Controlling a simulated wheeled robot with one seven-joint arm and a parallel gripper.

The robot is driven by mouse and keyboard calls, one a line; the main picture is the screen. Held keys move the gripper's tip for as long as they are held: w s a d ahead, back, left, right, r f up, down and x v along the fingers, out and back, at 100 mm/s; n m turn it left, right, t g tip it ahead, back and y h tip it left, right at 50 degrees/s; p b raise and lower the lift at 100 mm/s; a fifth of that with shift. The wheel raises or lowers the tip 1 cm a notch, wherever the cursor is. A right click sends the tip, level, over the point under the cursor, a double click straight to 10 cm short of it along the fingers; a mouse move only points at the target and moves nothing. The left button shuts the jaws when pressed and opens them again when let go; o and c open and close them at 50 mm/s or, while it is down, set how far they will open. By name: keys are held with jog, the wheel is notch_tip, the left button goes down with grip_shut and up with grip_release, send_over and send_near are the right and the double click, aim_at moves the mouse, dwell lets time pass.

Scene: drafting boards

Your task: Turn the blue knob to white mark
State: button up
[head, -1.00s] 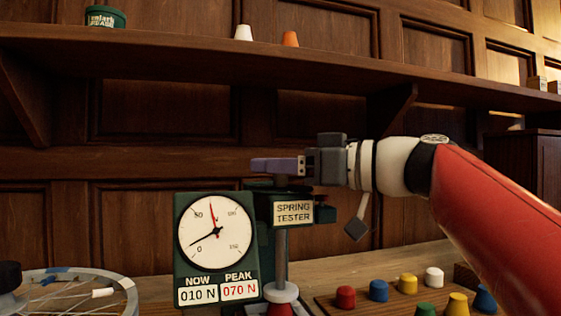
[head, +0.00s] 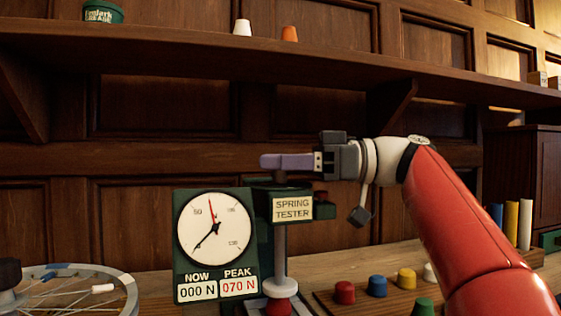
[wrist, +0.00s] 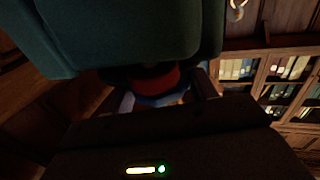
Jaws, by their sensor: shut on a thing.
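A short blue knob-like piece (head: 376,287) stands on a wooden board (head: 330,299) at the lower right of the head view. I cannot make out a white mark. My gripper (head: 322,161) is shut on a lavender bar (head: 285,161), just above the green spring tester (head: 292,208). A dark rounded cap (head: 280,177) sits under the bar; I cannot tell whether they touch. The tester's dial (head: 216,229) reads NOW 000 N and PEAK 070 N. The wrist view is dark, with a red piece (wrist: 158,80) and a blue edge below it.
Red (head: 345,292), yellow (head: 406,279) and green (head: 424,306) pieces stand around the blue one, partly beneath my arm. A spoked wheel (head: 128,285) lies at the lower left. A shelf (head: 200,48) runs above with small cups. Coloured upright cylinders (head: 511,222) stand at the right.

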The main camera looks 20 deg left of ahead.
jog(key=shift+f, duration=0.15)
jog(key=o, duration=1)
jog(key=v, duration=0.7)
jog(key=shift+d, duration=0.35)
jog(key=shift+w, duration=0.1)
